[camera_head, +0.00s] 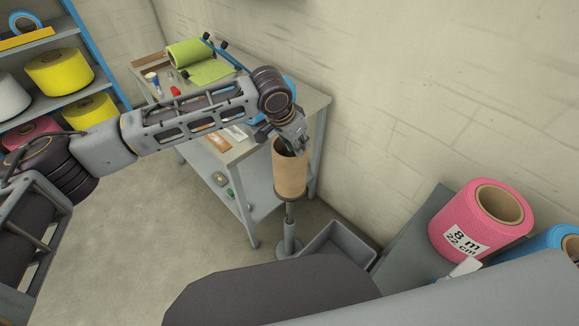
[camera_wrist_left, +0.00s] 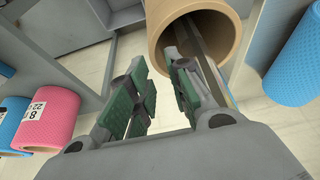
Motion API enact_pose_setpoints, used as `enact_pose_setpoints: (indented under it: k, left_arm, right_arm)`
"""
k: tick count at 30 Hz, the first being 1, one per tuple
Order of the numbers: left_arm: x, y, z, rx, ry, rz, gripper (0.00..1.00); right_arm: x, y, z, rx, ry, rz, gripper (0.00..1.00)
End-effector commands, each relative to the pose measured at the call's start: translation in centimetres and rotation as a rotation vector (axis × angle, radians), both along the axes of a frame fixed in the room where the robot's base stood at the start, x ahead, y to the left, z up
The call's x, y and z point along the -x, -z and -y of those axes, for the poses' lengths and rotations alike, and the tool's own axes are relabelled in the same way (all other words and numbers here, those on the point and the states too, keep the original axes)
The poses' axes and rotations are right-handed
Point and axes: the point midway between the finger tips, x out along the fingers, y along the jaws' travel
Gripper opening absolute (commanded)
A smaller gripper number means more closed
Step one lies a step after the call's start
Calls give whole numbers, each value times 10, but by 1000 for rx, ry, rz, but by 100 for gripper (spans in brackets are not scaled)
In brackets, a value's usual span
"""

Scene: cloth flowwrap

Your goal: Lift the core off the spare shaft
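The brown cardboard core (camera_head: 291,172) stands upright around the spare shaft (camera_head: 290,228), whose lower rod and round foot show below it in the head view. In the left wrist view the core (camera_wrist_left: 235,22) shows its open end, with the grey shaft inside. My left gripper (camera_head: 283,143) is at the core's top end. Its green-padded fingers (camera_wrist_left: 158,85) are apart, one outside the core's rim and one at the inside of the opening. A gap shows between the pads. My right gripper is not in view.
A table (camera_head: 313,108) with a green roll (camera_head: 190,52) stands behind. A grey bin (camera_head: 340,243) is on the floor right of the shaft's foot. A pink roll (camera_head: 467,225) lies at the right. Shelves with yellow rolls (camera_head: 60,72) are at the left.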

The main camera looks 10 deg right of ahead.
Motion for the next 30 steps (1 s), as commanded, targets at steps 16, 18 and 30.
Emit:
enact_pose_setpoints:
  k: [16, 18, 30]
  left_arm:
    - [-6, 39, 12, 2, 0, 1, 20]
    - [-6, 39, 12, 2, 0, 1, 20]
    - [-6, 39, 12, 1, 0, 1, 8]
  right_arm:
    - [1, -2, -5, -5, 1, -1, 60]
    - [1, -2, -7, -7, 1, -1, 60]
    - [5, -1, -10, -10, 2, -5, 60]
